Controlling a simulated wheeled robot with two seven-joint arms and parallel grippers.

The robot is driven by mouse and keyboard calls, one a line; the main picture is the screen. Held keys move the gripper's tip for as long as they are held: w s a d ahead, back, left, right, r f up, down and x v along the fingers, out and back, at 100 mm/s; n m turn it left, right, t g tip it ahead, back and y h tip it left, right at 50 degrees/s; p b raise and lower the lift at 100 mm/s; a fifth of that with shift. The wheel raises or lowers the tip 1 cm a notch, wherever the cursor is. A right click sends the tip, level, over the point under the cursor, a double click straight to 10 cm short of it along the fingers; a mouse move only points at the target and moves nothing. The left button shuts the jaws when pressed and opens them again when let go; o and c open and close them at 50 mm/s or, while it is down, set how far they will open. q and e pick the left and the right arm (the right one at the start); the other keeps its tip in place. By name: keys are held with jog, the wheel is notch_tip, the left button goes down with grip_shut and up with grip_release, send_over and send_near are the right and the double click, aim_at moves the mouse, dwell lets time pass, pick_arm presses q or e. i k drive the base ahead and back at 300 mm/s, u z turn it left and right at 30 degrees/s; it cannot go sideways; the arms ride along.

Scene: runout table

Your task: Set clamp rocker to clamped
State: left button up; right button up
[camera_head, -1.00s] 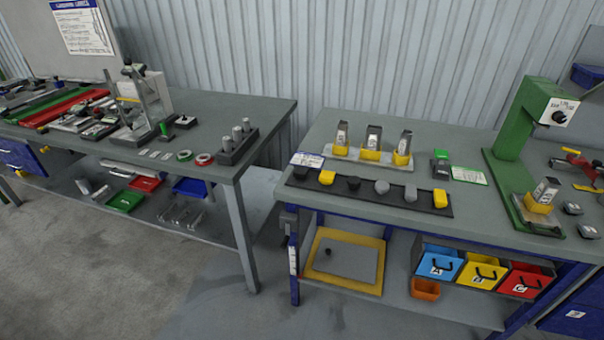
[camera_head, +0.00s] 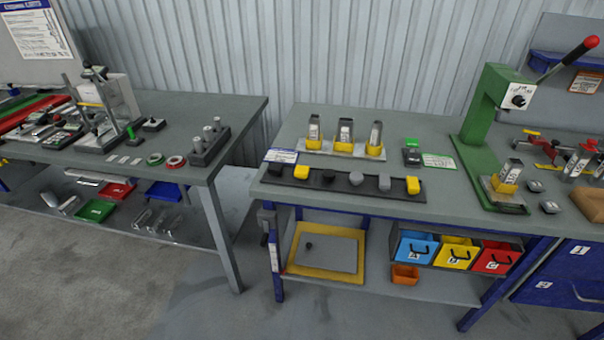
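A small dark box with a green top (camera_head: 412,152) sits on the right bench, beside a green-edged card (camera_head: 438,162); it may be the clamp rocker, but its label and position are too small to read. A green press (camera_head: 484,130) stands to its right, with a white plate bearing a black knob (camera_head: 518,97) and a long lever with a red handle (camera_head: 568,58). A yellow-based part (camera_head: 506,178) stands on the press base. Neither of my grippers is in view.
A tray (camera_head: 343,148) with yellow-based parts and a dark strip (camera_head: 343,185) with yellow and dark pieces lie on the right bench (camera_head: 290,128). Blue, yellow and red bins hang below. A gap of floor separates it from the left bench (camera_head: 240,108).

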aim_at(413, 157)
jog(key=k, duration=0.55)
jog(key=z, duration=0.5)
jog(key=i, duration=1.3)
jog(key=u, duration=0.65)
